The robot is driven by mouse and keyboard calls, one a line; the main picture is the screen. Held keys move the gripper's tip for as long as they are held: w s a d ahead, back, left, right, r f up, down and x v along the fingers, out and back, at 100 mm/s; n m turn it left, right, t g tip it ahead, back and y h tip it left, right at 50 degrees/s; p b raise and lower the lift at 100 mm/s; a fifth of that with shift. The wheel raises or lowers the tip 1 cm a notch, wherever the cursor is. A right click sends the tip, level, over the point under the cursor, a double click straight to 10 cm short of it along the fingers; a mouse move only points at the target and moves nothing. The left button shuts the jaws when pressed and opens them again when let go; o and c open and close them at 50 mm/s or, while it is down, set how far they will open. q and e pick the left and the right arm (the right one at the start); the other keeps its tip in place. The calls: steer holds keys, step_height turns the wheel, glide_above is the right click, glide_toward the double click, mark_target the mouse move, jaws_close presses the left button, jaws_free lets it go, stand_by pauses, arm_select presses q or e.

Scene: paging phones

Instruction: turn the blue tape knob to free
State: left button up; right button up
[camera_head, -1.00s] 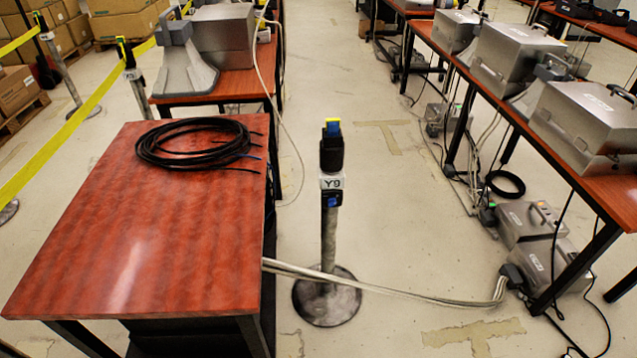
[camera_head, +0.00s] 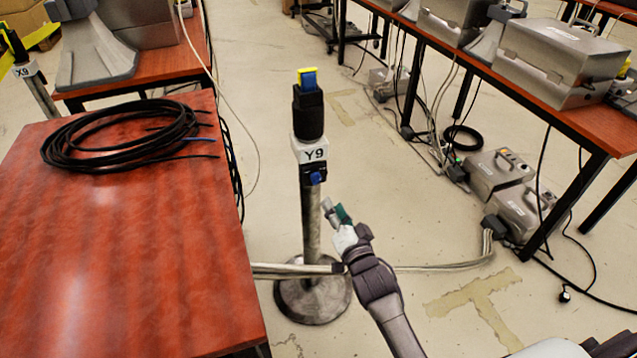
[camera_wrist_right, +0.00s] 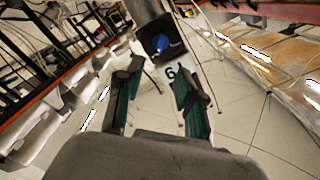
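The blue knob (camera_head: 315,178) sits on a small black block on the post (camera_head: 311,228), just below the white Y9 label (camera_head: 314,153). In the right wrist view the blue knob (camera_wrist_right: 160,43) faces me on its dark housing, beyond the fingertips. My right gripper (camera_head: 333,208) is just below and right of the knob, apart from it. In the right wrist view its two green-padded fingers (camera_wrist_right: 156,80) stand apart with nothing between them. My left gripper is not in view.
The post's round base (camera_head: 325,305) stands on the floor. A red-brown table (camera_head: 130,260) with a black cable coil (camera_head: 75,150) is close on the left. Pale cables (camera_head: 440,265) cross near the post's foot. Floor right of the post is mostly clear.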

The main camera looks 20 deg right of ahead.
mark_target(319, 180)
steer(key=w, duration=0.5)
steer(key=w+b, duration=0.1)
steer(key=w, duration=0.4)
steer(key=shift+w+a+f+b, duration=0.1)
steer(key=shift+a+b, duration=0.1)
steer(key=shift+b, duration=0.1)
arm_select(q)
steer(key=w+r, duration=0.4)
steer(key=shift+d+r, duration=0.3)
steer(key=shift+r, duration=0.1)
arm_select(e)
steer(key=shift+w, duration=0.7)
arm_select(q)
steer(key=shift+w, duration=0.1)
arm_select(e)
steer(key=shift+c, duration=0.3)
jaws_close()
